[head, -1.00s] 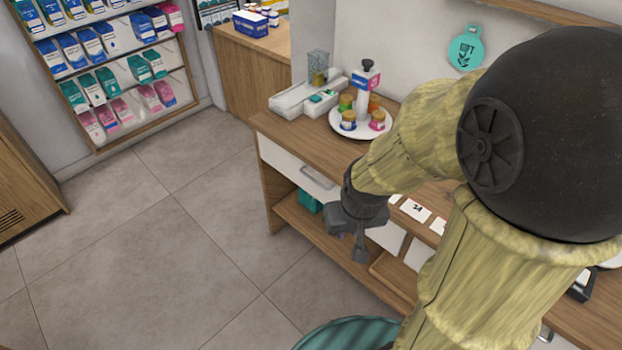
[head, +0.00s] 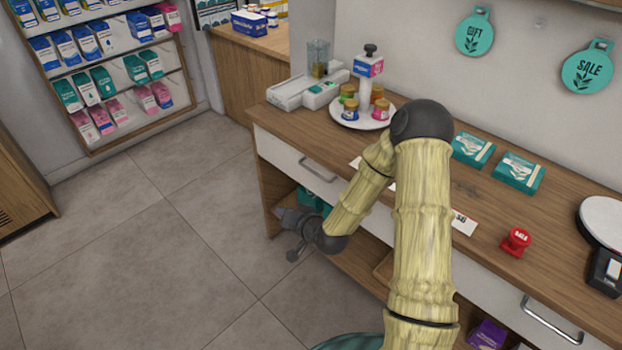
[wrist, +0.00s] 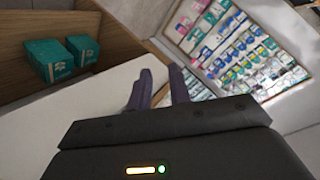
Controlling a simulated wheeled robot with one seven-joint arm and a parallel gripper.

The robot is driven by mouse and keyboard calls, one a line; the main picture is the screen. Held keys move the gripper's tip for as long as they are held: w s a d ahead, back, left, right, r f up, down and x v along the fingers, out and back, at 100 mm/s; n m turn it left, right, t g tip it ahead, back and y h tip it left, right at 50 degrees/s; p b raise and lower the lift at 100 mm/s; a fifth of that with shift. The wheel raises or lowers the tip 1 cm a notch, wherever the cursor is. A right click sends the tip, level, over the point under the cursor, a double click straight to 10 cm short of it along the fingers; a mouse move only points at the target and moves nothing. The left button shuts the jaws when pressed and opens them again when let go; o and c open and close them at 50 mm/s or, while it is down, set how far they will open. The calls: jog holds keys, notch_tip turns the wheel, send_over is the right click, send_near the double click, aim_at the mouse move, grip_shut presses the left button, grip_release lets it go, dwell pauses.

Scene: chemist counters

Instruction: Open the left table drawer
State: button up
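The left table drawer (head: 285,155) has a white front under the wooden counter top and looks shut. Its metal bar handle (head: 318,171) is visible in the head view, up and to the right of my gripper (head: 285,235). My gripper is apart from the handle, low in front of the table's left end. In the wrist view my gripper (wrist: 158,82) shows two dark fingers with a gap between them and nothing held. A white panel (wrist: 85,105) lies behind the fingers there; I cannot tell surely whether it is the drawer front. The handle is not visible in the wrist view.
A second drawer handle (head: 552,322) is at the lower right. Teal boxes (wrist: 50,60) sit on the lower shelf. The counter holds a round white stand (head: 340,112) and a red stamp (head: 516,241). Grey floor (head: 150,235) left of the table is clear.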

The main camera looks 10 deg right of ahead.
aim_at(311, 171)
jog(key=w+d+f+m+t+h+b, duration=0.3)
jog(key=d+f+m+t+h+b, duration=0.3)
jog(key=m, duration=0.9)
jog(key=d+t+h, duration=0.2)
jog(key=shift+h, duration=0.4)
jog(key=shift+w+f, duration=0.1)
jog(key=shift+w, duration=0.1)
jog(key=w, duration=0.5)
jog(key=w+d+r, duration=0.1)
jog(key=w, duration=0.5)
jog(key=w+d+r, duration=0.1)
jog(key=w, duration=0.5)
jog(key=shift+d+r, duration=0.15)
jog(key=shift+d, duration=0.1)
grip_shut()
